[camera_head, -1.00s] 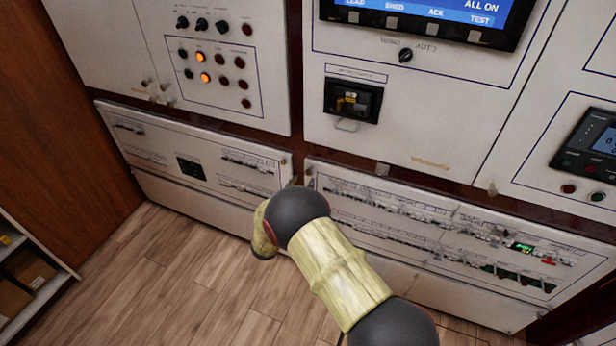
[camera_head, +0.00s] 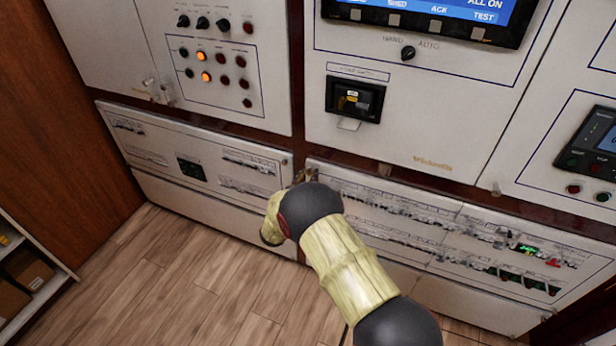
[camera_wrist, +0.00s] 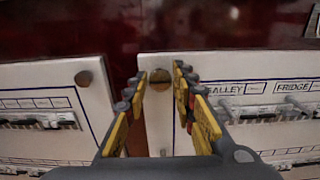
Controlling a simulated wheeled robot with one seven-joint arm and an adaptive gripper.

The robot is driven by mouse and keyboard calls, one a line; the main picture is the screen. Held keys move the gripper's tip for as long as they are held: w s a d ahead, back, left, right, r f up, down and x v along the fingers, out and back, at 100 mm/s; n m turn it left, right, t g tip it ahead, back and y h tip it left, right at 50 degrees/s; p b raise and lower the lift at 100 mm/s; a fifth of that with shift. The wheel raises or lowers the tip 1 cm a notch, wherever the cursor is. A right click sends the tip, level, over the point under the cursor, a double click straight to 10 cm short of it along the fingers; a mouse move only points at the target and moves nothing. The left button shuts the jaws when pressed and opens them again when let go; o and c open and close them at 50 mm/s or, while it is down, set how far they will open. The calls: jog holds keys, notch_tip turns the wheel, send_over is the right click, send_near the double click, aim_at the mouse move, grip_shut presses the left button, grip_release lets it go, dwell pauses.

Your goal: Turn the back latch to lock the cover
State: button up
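In the wrist view my gripper (camera_wrist: 158,84) is open, with one yellow-and-black finger on each side. Between and just beyond its fingertips is a small round brown latch knob (camera_wrist: 160,75) at the top left corner of the right breaker panel (camera_wrist: 262,88). I see no clear contact. A second round latch knob (camera_wrist: 83,77) sits at the top right corner of the left panel (camera_wrist: 35,75), left of my fingers. In the head view my gripper (camera_head: 304,175) is mostly hidden behind my wrist, by the gap between the lower panels. I cannot tell which knob is the back latch.
Rows of breakers, labelled GALLEY and FRIDGE, lie right of my right finger. A dark red strip (camera_wrist: 120,30) runs above the panels. The wooden floor (camera_head: 190,270) is clear.

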grip_shut()
jog(key=shift+n, duration=0.3)
jog(key=n+p, duration=0.2)
jog(key=shift+r+n, duration=0.1)
jog(key=shift+n, duration=0.3)
jog(key=n+p, duration=0.2)
jog(key=n, duration=0.2)
jog(key=shift+a+n, duration=0.1)
jog(key=shift+n, duration=0.2)
jog(key=n+p, duration=0.2)
jog(key=n, duration=0.3)
jog(key=shift+f+n+p, duration=0.15)
jog(key=shift+n+p, duration=0.3)
jog(key=shift+n, duration=0.8)
jog(key=shift+f+n+p, duration=0.1)
jog(key=shift+n+p, duration=0.3)
jog(key=shift+n, duration=0.85)
jog(key=shift+o, duration=2.3)
grip_release()
